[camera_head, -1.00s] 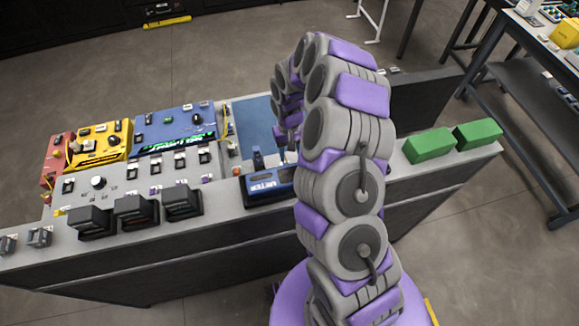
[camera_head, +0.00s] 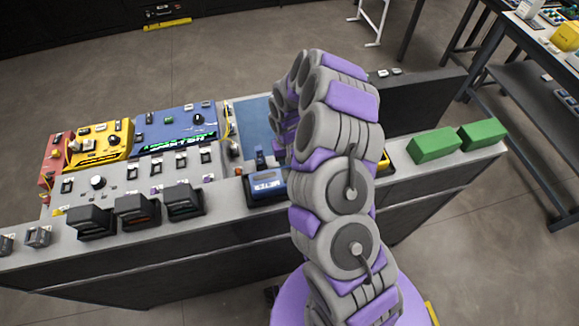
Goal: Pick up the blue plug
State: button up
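A small dark blue upright piece (camera_head: 260,157) stands just behind the blue meter (camera_head: 266,186) on the bench. I cannot tell for sure whether it is the blue plug. My arm rises from the lower right and bends over the bench, its far end coming down just right of this piece. My gripper and its fingertips are hidden behind my arm's own links, so I cannot see whether anything is held.
A blue device (camera_head: 175,132), a yellow device (camera_head: 98,144) and several dark boxes stand to the left on the bench. Two green blocks (camera_head: 434,145) (camera_head: 483,134) sit at its right end. A dark upright panel (camera_head: 425,103) stands behind. A blue mat (camera_head: 255,120) lies behind the meter.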

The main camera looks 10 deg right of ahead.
jog(key=shift+a, duration=0.25)
jog(key=shift+c, duration=1.4)
jog(key=shift+d, duration=0.15)
jog(key=c, duration=0.3)
jog(key=shift+d, duration=0.2)
grip_shut()
jog(key=shift+r, duration=0.1)
notch_tip(320, 180, up, 10)
jog(key=shift+a+f+p, duration=0.1)
jog(key=shift+p, duration=0.8)
jog(key=shift+o, duration=1.7)
grip_release()
grip_shut()
